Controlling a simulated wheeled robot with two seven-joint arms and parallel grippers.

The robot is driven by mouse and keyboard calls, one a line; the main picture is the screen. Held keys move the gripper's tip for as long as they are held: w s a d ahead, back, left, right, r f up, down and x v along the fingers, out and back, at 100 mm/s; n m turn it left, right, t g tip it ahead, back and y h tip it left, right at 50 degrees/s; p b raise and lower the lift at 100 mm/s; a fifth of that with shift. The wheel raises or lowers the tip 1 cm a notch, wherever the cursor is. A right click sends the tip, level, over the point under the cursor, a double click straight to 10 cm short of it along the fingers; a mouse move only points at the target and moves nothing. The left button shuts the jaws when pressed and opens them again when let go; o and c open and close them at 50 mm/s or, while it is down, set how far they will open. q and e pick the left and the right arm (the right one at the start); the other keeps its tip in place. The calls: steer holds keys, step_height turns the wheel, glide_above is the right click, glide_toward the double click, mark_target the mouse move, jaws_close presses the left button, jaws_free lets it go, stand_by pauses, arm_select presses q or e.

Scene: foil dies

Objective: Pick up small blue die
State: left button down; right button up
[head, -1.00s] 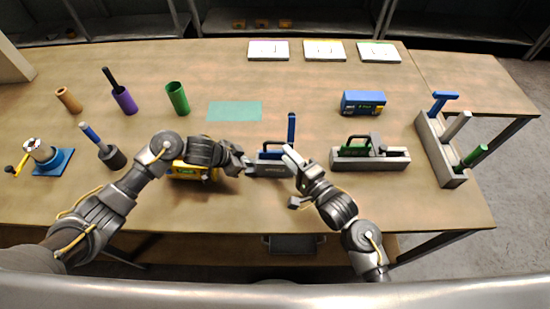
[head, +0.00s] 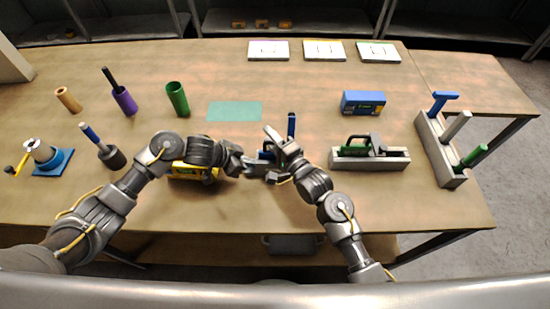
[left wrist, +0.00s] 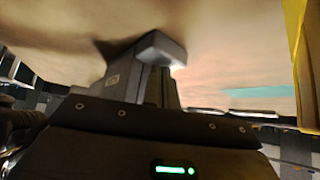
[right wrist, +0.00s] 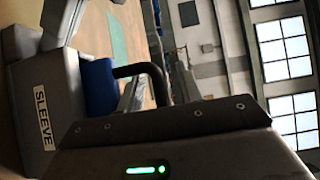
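The small blue die (head: 264,155) sits in a grey block at the table's middle, mostly hidden by my grippers. In the right wrist view its blue body (right wrist: 98,85) and dark looped handle (right wrist: 142,69) show beside the grey block marked SLEEVE (right wrist: 43,105). My right gripper (head: 273,154) is spread open over the block, with the handle close to its fingers. It does not look closed on it.
A yellow block (head: 190,170) lies under my left arm. A green mat (head: 234,111) lies farther back.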

jaws_close()
stand_by(1.4)
